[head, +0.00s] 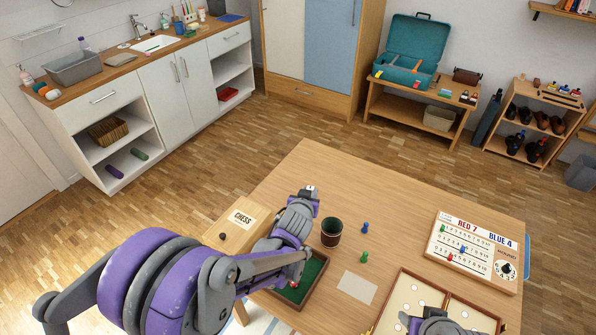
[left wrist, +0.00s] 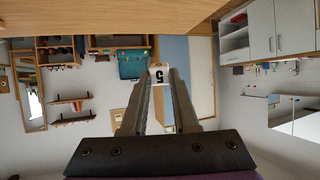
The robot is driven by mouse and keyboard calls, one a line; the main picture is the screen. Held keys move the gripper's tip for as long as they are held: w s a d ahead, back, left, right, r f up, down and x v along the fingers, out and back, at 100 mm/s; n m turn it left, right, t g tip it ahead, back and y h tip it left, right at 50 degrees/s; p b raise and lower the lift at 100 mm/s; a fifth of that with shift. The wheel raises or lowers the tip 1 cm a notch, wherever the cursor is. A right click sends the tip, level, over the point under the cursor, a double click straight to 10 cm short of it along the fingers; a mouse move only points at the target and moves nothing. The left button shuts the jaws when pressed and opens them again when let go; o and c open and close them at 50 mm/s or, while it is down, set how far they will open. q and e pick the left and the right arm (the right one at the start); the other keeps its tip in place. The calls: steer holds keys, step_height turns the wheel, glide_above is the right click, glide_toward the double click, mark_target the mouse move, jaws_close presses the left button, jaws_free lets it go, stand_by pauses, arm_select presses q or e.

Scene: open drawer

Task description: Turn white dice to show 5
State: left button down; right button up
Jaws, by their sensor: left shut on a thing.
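My left gripper (head: 308,191) is shut on the white dice (left wrist: 159,76), held up above the table. In the left wrist view the dice sits between the tips of the two fingers, and the face towards the camera bears a black mark that looks like a 5. In the head view the dice is a small pale spot at the fingertips, too small to read. A grey part at the bottom edge of the head view seems to be my right gripper (head: 435,324); its fingers cannot be made out.
The table's far part is clear.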

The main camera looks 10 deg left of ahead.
arm_select(q)
steer(key=s+d+f+g+b, duration=0.1)
steer(key=s+d+f+g, duration=0.3)
steer(key=f, duration=0.2)
steer(key=n+g+h+b, duration=0.1)
steer(key=n+g+b, duration=0.35)
steer(key=g, duration=0.55)
glide_above(328, 311)
step_height(328, 311, down, 4)
steer(key=shift+n, duration=0.35)
steer(key=shift+w+a+f+b, duration=0.1)
steer(key=shift+w+f+b, duration=0.05)
steer(key=shift+f+b, duration=1.65)
steer(key=shift+w+f+b, duration=0.1)
steer(key=shift+f+b, duration=0.95)
steer(key=shift+f, duration=1.45)
arm_select(e)
steer(key=shift+g, duration=0.5)
steer(key=shift+s+f, duration=0.6)
steer(key=shift+f, duration=1.8)
steer(key=shift+s+f, duration=0.65)
steer(key=shift+f, duration=1.8)
steer(key=shift+s+f, duration=0.6)
steer(key=shift+f, duration=1.8)
arm_select(q)
steer(key=c, duration=0.6)
jaws_free()
